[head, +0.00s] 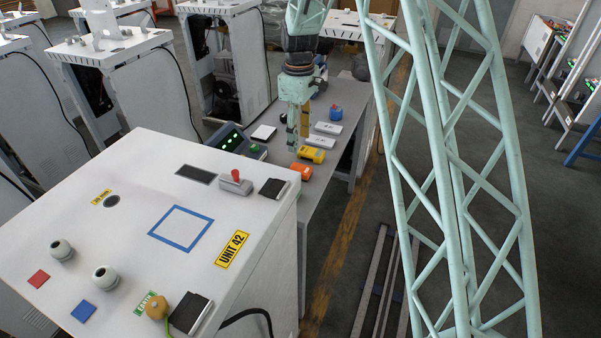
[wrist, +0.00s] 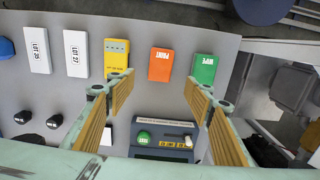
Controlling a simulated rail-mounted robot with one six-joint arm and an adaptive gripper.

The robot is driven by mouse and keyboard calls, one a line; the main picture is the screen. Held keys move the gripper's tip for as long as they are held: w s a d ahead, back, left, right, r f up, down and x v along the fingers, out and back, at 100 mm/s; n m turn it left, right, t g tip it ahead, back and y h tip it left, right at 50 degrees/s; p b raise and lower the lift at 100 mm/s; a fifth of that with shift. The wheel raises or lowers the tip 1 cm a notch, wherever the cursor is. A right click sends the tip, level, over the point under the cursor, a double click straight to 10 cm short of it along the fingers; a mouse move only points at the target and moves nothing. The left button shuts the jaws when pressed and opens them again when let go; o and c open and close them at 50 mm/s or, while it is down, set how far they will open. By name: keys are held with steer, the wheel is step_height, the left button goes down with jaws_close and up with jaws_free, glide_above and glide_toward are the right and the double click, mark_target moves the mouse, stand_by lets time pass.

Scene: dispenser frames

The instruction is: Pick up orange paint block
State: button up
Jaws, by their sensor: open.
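The orange paint block (wrist: 162,64) lies flat on the grey table in the wrist view, its label reading PAINT. In the head view the orange block (head: 301,171) sits near the table's front end, partly below my gripper. My gripper (wrist: 160,92) is open and empty, with its two tan-padded fingers spread wide. In the wrist view the orange block shows beyond the fingertips, between them in the picture. My gripper (head: 298,140) hangs pointing down above the table in the head view. Nothing touches the block.
A yellow block (wrist: 117,55) lies left of the orange one, a green block (wrist: 204,70) right of it. White LOT boxes (wrist: 76,53) lie further left. A control box with a green button (wrist: 144,138) stands close to the fingers. A white cabinet (head: 150,200) adjoins the table.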

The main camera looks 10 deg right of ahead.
glide_above(300, 168)
steer(key=shift+w+f, duration=0.1)
steer(key=shift+f, duration=4.1)
steer(key=shift+f, duration=0.15)
steer(key=shift+f, duration=2.45)
steer(key=shift+c, duration=0.8)
steer(key=c, duration=0.8)
